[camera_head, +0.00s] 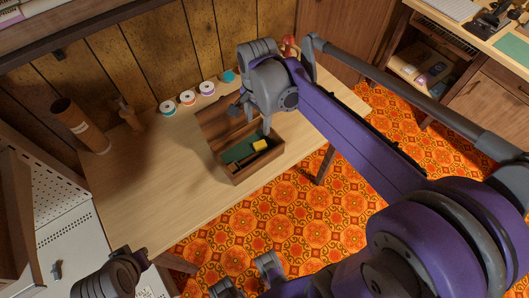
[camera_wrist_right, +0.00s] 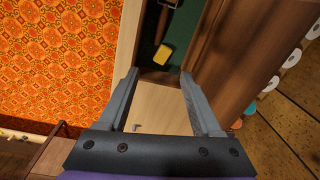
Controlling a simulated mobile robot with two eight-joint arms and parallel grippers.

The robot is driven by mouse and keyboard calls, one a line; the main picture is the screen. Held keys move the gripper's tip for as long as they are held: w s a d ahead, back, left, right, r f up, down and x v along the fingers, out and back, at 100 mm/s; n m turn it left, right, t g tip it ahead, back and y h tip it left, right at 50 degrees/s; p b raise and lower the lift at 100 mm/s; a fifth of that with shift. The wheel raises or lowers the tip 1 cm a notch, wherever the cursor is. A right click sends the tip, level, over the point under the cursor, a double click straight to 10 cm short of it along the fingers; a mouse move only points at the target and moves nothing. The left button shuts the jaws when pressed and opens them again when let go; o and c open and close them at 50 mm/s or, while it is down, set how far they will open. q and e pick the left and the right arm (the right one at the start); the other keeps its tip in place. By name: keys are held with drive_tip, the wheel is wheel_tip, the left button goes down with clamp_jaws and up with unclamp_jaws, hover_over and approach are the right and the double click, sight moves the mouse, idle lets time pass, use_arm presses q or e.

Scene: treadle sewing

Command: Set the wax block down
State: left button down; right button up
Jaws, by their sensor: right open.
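The yellow wax block (camera_head: 260,145) lies on the green lining inside an open wooden box (camera_head: 241,178) on the table. It also shows in the right wrist view (camera_wrist_right: 163,53), just beyond the fingertips. My right gripper (camera_head: 254,119) is above the back part of the box, jaws apart. In the right wrist view my right gripper (camera_wrist_right: 160,76) is open with nothing between its fingers, and the block is apart from them. Grey parts of my left arm show at the bottom left of the head view; its jaws cannot be made out clearly.
Thread spools (camera_head: 188,97) stand along the wall behind the box. A brown cylinder (camera_head: 80,125) and a small wooden figure (camera_head: 129,113) stand at the back left. The pale table (camera_head: 150,190) is clear left of the box. A dark tool (camera_wrist_right: 162,20) lies in the box.

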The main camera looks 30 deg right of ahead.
drive_tip(key=s+a+f+n+t, duration=0.2)
drive_tip(key=s+f+n, duration=0.1)
drive_tip(key=s+n, duration=0.4)
drive_tip(key=s+a+f+n+t, duration=0.2)
drive_tip(key=s+a+f+n, duration=0.1)
drive_tip(key=s+n, duration=0.4)
drive_tip(key=shift+s+a+f+n, duration=0.25)
drive_tip(key=shift+s+a+n, duration=0.05)
